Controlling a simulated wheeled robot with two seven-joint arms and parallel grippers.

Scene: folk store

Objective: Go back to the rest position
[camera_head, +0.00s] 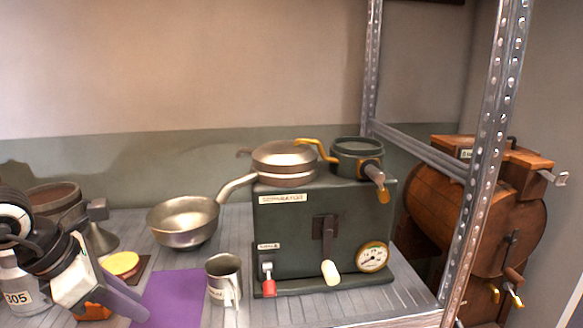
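My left gripper (118,296) comes in from the left at the lower left of the head view. Its black and white wrist is tilted, and a grey finger points down and right. The finger reaches the left edge of a purple mat (178,292) in the picture. I see only one finger clearly, so its opening cannot be told. I see nothing held in it. My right gripper is not in view.
A dark green separator machine (295,225) stands on the grey slatted shelf (205,262). A metal mug (222,280), a pan-like bowl (183,222) and a yellow-topped item (121,264) are near the mat. A metal upright (490,140) and wooden barrel (465,228) stand at right.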

